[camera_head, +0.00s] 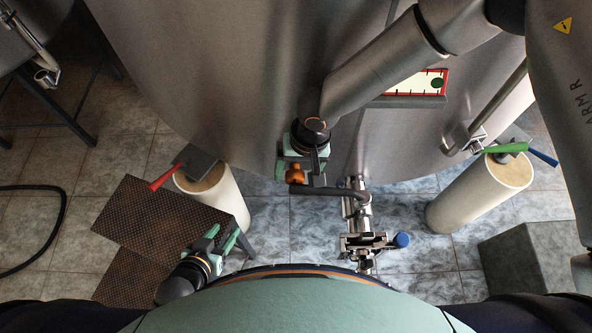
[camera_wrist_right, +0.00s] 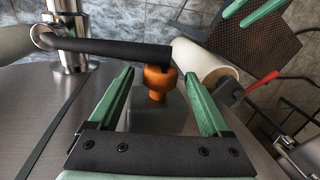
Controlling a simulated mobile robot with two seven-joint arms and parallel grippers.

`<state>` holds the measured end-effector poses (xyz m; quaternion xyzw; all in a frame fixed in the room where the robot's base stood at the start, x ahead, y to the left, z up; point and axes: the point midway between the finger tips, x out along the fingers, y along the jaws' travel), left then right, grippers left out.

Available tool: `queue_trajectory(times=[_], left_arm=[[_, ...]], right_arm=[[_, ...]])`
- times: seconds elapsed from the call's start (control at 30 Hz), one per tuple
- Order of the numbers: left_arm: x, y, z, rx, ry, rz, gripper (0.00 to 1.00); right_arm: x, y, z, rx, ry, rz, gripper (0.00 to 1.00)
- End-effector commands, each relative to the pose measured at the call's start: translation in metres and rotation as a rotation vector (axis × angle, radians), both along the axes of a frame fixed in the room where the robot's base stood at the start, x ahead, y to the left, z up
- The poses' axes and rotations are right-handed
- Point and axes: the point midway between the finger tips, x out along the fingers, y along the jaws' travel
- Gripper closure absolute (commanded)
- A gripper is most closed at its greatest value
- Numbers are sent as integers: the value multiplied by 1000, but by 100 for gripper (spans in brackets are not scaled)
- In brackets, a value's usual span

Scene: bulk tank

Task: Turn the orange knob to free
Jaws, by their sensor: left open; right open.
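The orange knob (camera_head: 295,174) sits low on the front of the steel tank, beside the end of a dark-sleeved handle (camera_head: 328,190). In the right wrist view the orange knob (camera_wrist_right: 158,82) is upright between and beyond the two green fingers, with the dark handle (camera_wrist_right: 110,48) reaching to its top. My right gripper (camera_head: 300,168) is open at the knob; in its wrist view the gripper (camera_wrist_right: 160,92) has a finger on each side, apart from the knob as far as I can see. My left gripper (camera_head: 228,242) is open and empty above the brown grating, far from the knob.
White cylinders stand left (camera_head: 215,192) and right (camera_head: 478,196), near a red lever (camera_head: 166,179) and a green lever (camera_head: 505,148). A steel valve with a blue knob (camera_head: 401,240) is right of the orange knob. Brown grated steps (camera_head: 150,222) lie at left; a grey block (camera_head: 530,262) is at right.

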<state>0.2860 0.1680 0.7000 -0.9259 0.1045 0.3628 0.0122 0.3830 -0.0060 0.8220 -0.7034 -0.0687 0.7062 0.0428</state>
Motion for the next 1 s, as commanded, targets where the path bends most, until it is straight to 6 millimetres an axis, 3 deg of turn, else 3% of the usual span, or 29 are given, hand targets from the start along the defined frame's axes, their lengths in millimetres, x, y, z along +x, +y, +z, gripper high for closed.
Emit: queue_trajectory(times=[0.3,1.0], left_arm=[[0,0,0,0,1,0,50],[0,0,0,0,0,0,50]], right_arm=[[0,1,-4,1,-1,0,18],[0,1,-4,1,0,1,97]])
